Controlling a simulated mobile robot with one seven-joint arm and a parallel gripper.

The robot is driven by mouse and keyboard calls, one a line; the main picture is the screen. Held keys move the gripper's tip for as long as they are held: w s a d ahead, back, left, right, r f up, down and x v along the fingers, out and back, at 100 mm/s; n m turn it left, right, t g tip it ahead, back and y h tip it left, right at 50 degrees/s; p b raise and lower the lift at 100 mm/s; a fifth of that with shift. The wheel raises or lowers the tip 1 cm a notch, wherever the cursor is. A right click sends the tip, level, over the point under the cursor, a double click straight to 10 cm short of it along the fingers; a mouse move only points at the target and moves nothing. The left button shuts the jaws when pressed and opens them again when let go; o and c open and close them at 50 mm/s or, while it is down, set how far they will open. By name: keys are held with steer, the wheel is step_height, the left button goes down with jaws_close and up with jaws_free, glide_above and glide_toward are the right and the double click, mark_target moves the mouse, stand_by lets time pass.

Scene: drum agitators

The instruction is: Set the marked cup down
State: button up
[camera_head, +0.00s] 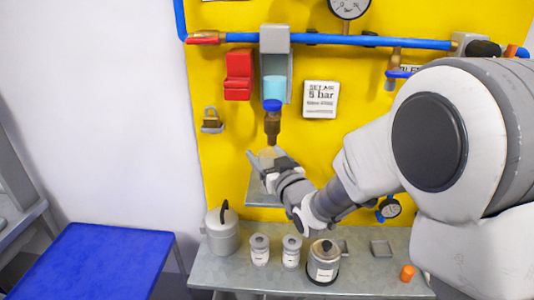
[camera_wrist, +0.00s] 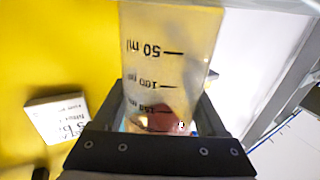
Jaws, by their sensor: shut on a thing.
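The marked cup (camera_wrist: 165,60) fills the middle of the wrist view. It is see-through, with 50 ml and 100 ml marks that read upside down there. My gripper (camera_wrist: 165,115) is shut on it, one finger on each side. In the head view my gripper (camera_head: 272,162) is up by the yellow panel, just below a brass drain fitting (camera_head: 272,125) and above a grey shelf (camera_head: 262,195). The cup is small and mostly hidden there. I cannot tell whether it touches the shelf or whether it holds liquid.
A grey bench (camera_head: 375,285) below carries a lidded can (camera_head: 222,232), two small jars (camera_head: 260,250), a larger jar (camera_head: 323,262) and an orange cap (camera_head: 407,273). A blue table (camera_head: 95,262) stands at left. A blue pipe (camera_head: 370,42) crosses the panel above.

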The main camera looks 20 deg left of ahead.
steer(key=shift+f, duration=0.15)
steer(key=o, duration=1.2)
steer(key=shift+o, duration=0.2)
